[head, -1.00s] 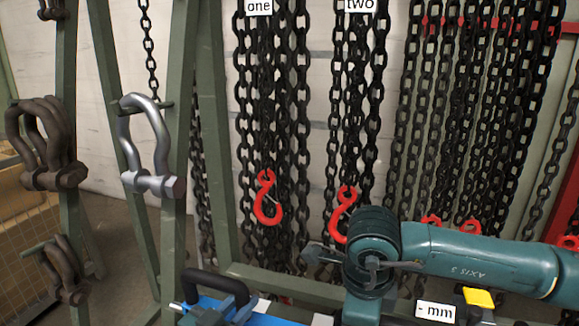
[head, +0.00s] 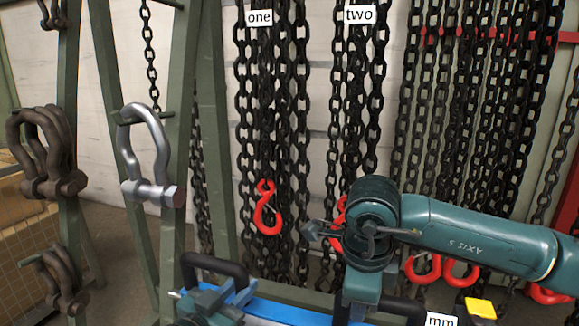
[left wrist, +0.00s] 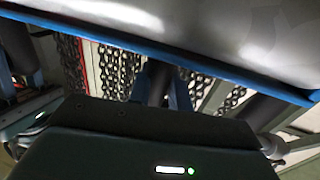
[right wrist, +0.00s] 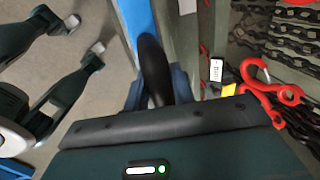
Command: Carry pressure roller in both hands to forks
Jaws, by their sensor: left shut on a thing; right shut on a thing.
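The pressure roller shows in the head view as a blue bar (head: 270,311) with black handles (head: 222,267) along the bottom edge. In the left wrist view its large grey body (left wrist: 250,35) with a blue edge fills the top. My left gripper (left wrist: 165,85) is shut on a black handle. My right gripper (right wrist: 155,88) is shut on another black handle (right wrist: 151,62), with the blue bar (right wrist: 137,20) beyond it. In the head view my right gripper points down onto the bar, its fingertips largely hidden. I cannot make out the forks.
Black chains (head: 275,110) with red hooks (head: 267,210) hang behind the roller. A green frame (head: 175,130) holds a silver shackle (head: 150,160) and rusty shackles (head: 45,150) at left. A yellow block (head: 480,308) shows at lower right. Bare floor (head: 110,245) shows at left.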

